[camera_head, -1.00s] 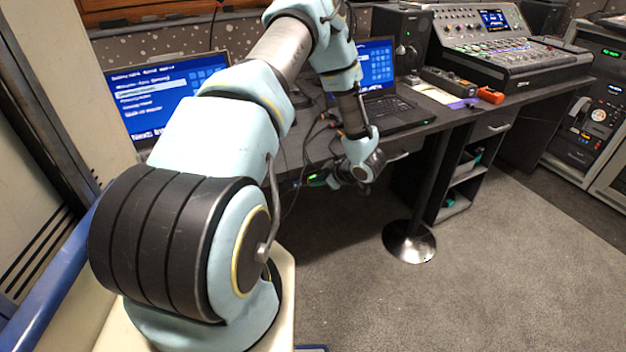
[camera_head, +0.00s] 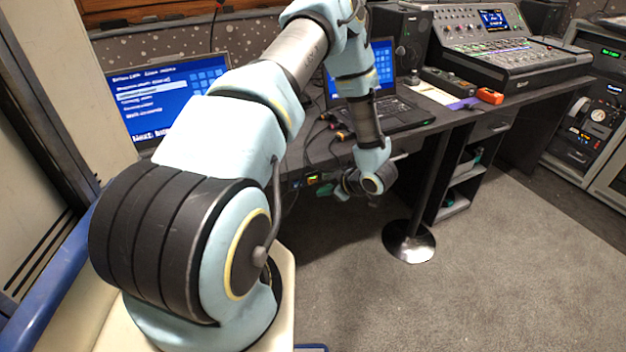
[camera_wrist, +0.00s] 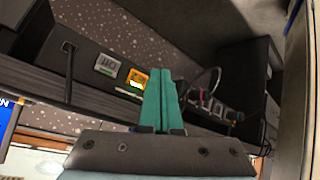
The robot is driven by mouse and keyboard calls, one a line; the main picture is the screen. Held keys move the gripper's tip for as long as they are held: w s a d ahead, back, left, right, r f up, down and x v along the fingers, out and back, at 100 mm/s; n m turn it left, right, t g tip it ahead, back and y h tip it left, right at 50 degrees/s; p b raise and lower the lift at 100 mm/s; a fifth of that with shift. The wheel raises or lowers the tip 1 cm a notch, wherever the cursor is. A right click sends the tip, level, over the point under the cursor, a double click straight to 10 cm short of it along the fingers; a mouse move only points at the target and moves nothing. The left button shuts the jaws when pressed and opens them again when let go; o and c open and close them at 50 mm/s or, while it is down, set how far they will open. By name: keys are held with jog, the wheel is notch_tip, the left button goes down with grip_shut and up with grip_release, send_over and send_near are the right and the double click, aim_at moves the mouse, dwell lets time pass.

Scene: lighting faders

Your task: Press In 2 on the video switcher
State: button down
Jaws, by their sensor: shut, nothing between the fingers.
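My gripper (camera_wrist: 158,75) shows as two teal fingers pressed together in the wrist view, with nothing between them. I cannot tell which device is the video switcher, and no In 2 label is readable. In the head view my wrist hangs in front of the desk's front edge, close to a small green-lit device (camera_head: 312,180).
The dark desk (camera_head: 320,150) carries a screen (camera_head: 165,95) with a blue menu, a laptop (camera_head: 385,110), a speaker (camera_head: 400,45) and a mixing console (camera_head: 490,55). Cables lie behind my wrist. A round metal foot (camera_head: 409,242) stands on the open carpet.

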jog(key=shift+s+d, duration=0.25)
jog(key=shift+s, duration=0.2)
jog(key=shift+s+d, duration=0.2)
jog(key=shift+s, duration=0.25)
jog(key=w+r+m+h, duration=0.4)
jog(key=r+m+h, duration=0.3)
jog(key=r, duration=0.9)
jog(key=s+a+r+m+g, duration=0.2)
jog(key=s+a+r, duration=0.4)
jog(key=s, duration=0.3)
jog(key=s+a+r+m+g, duration=0.3)
jog(key=s+a+r+m, duration=0.1)
jog(key=s, duration=0.5)
jog(key=a+r, duration=0.1)
jog(key=a, duration=0.1)
jog(key=shift+s+a+r+m, duration=0.25)
jog(key=shift+a+r+m, duration=0.05)
jog(key=shift+r+m, duration=0.1)
